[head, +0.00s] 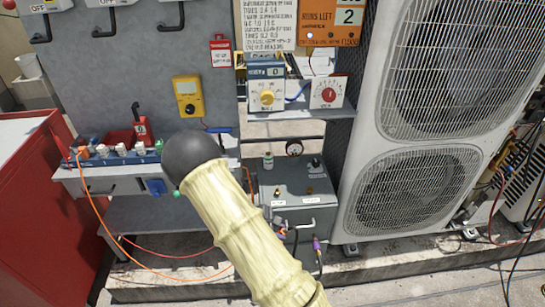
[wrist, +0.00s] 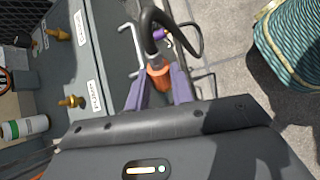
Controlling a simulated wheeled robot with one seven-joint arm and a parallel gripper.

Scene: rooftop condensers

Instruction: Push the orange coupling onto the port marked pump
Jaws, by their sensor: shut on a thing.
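In the wrist view my gripper (wrist: 158,88) is shut on the orange coupling (wrist: 158,77), with one purple-grey finger on each side. A thick black hose (wrist: 150,28) runs from the coupling and curves over. The coupling is at the front edge of the grey box (wrist: 112,50), apart from the brass ports on its top. One brass port (wrist: 71,101) and another brass port (wrist: 58,34) stand beside white labels whose words I cannot read surely.
A metal handle (wrist: 132,45) is close to the coupling. A purple fitting (head: 316,243) hangs in front of the box. A green-white canister (wrist: 24,128) is at the box's far side. A large condenser (head: 365,150) stands right, a red cabinet (head: 40,200) left.

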